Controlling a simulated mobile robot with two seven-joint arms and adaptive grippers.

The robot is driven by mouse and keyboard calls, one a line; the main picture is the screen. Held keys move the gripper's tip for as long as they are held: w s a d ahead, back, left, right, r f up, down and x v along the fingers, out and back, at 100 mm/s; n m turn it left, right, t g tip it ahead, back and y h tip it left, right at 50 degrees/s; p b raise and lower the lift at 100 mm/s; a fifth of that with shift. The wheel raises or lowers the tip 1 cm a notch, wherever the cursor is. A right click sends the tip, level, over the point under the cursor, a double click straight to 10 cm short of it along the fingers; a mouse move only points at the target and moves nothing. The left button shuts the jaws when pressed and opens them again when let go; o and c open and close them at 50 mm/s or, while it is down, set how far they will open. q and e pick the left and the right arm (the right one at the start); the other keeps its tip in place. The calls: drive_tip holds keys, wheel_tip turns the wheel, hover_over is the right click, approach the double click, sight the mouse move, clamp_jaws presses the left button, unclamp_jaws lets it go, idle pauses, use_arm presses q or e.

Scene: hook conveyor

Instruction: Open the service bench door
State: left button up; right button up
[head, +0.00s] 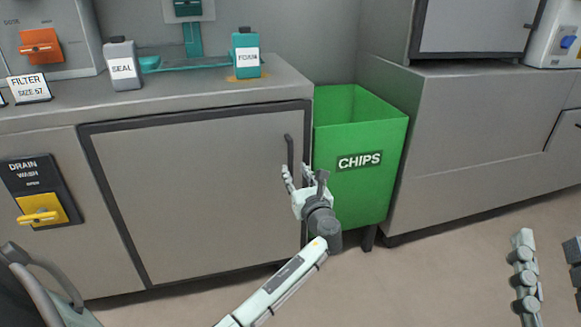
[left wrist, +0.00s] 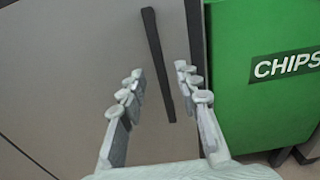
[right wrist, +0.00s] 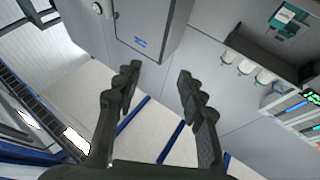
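The service bench door (head: 200,190) is a grey panel with a dark frame, shut flush in the bench front. Its dark vertical handle (head: 289,155) is near the door's right edge. My left gripper (head: 297,175) is open in front of the handle's lower part. In the left wrist view, the handle (left wrist: 158,65) stands between the two spread fingers (left wrist: 160,90); I cannot tell whether they touch it. My right gripper (right wrist: 157,85) is open and empty, away from the bench; parts at the head view's lower right edge appear to be its fingers.
A green CHIPS bin (head: 360,155) stands just right of the door. The bench top (head: 190,97) holds a SEAL bottle (head: 123,65) and a FOAM bottle (head: 246,55). A yellow drain wash lever (head: 42,212) is left of the door. The floor in front looks clear.

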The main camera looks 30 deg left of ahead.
sight(291, 164)
use_arm(q)
drive_tip(key=shift+b+x, duration=0.45)
drive_tip(key=shift+x, duration=2.3)
use_arm(e)
drive_tip(key=shift+s+d+r+t, duration=0.2)
drive_tip(key=shift+r+t, duration=0.2)
drive_tip(key=shift+r, duration=0.1)
drive_tip(key=shift+s+d+r+t, duration=0.15)
drive_tip(key=shift+r+t, duration=0.25)
drive_tip(key=shift+r, duration=0.05)
use_arm(q)
clamp_jaws()
